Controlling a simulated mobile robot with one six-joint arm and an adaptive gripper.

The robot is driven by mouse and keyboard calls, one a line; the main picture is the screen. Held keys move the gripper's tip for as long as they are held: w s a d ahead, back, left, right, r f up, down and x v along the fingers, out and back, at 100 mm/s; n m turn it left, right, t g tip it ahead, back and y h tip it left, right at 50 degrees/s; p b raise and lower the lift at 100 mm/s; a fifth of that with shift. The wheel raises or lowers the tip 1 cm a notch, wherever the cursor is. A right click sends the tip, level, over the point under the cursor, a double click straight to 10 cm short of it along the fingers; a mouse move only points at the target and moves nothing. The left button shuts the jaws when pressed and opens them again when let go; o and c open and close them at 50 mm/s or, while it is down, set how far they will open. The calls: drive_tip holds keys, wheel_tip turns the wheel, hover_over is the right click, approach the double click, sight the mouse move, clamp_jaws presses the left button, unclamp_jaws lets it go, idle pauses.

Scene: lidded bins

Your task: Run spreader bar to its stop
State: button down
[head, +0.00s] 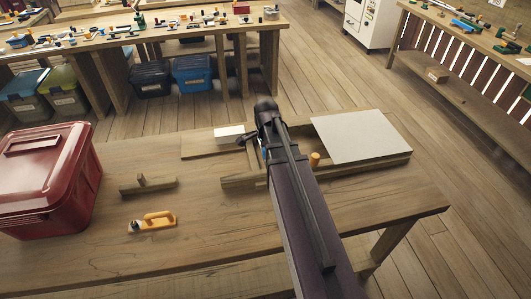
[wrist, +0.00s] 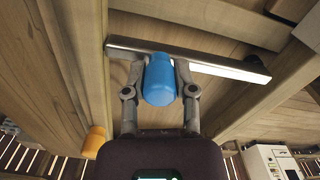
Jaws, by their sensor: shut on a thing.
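The spreader bar is a pale metal bar (wrist: 225,66) lying across a channel between wooden rails in the wrist view. A blue handle (wrist: 161,82) stands on it. My gripper (wrist: 159,72) has a finger on each side of the blue handle and is shut on it. In the head view, my gripper (head: 262,143) is over the wooden frame (head: 380,164) on the bench, and my arm hides most of the bar. An orange peg (head: 315,159) stands on the frame's near rail; it also shows in the wrist view (wrist: 93,141).
A pale panel (head: 362,137) covers the frame's right part. A white block (head: 228,133) lies behind the frame. To the left are a wooden float (head: 148,184), a yellow-handled tool (head: 153,223) and a red lidded bin (head: 45,180). The bench front is clear.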

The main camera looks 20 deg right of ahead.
drive_tip(key=shift+w, duration=0.2)
drive_tip(key=shift+c, duration=2.1)
unclamp_jaws()
drive_tip(key=shift+d, duration=0.1)
drive_tip(key=shift+s, duration=0.15)
drive_tip(key=shift+s+a+r+n, duration=0.15)
drive_tip(key=shift+s+a+n, duration=0.15)
drive_tip(key=shift+a+n, duration=0.3)
drive_tip(key=s+a+r+n+p, duration=0.2)
drive_tip(key=s+a+n, duration=0.2)
drive_tip(key=a+n, duration=0.2)
drive_tip(key=s+a+r+n+p, duration=0.2)
drive_tip(key=a+n, duration=0.4)
drive_tip(key=n, duration=0.4)
drive_tip(key=shift+s+a+r+p, duration=0.2)
drive_tip(key=shift+s+a+p, duration=0.15)
drive_tip(key=shift+s, duration=0.55)
